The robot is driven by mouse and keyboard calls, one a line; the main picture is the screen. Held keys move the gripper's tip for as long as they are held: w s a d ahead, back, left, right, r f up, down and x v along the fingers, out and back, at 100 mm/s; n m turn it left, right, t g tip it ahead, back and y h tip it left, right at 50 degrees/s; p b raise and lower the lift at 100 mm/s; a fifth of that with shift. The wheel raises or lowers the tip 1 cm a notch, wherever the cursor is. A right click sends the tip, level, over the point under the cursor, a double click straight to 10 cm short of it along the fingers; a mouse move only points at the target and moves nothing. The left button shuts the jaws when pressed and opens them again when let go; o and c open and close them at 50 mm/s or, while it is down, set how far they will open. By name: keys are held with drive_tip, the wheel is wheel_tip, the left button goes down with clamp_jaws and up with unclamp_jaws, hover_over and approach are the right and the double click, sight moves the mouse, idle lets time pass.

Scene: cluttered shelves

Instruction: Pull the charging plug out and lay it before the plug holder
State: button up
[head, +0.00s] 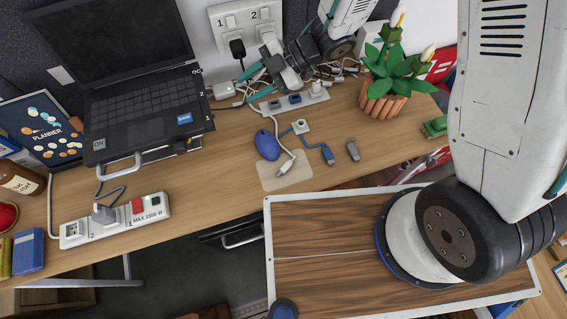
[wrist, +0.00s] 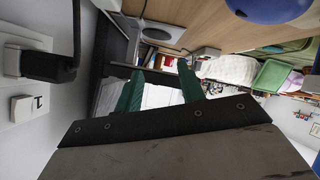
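A white wall socket panel (head: 232,22) has two numbered places. A black plug (head: 237,48) sits in socket 1. In the wrist view, a black plug (wrist: 48,66) with its cable is in the wall at the left. A white plug (head: 266,36) shows at socket 2, partly hidden by my arm. My gripper (head: 252,82) is low beside the wall, in front of the panel, its green fingers pointing left. In the wrist view the gripper (wrist: 160,72) has its fingers apart, with nothing seen held. A white holder (head: 312,97) with blue plug slots lies below my gripper. Which plug is meant is unclear.
A laptop (head: 140,105) stands left and a potted plant (head: 378,103) right. White cables (head: 335,70) crowd the wall. A power strip (head: 115,219) is front left.

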drive_tip(key=w+a+r+t+y, duration=0.1)
drive_tip(key=w+a, duration=0.3)
drive_tip(key=a, duration=0.4)
drive_tip(key=shift+w+a+m+t, duration=0.25)
drive_tip(key=shift+w+m+t, duration=0.15)
drive_tip(key=shift+t, duration=0.5)
drive_tip(key=shift+r, duration=0.1)
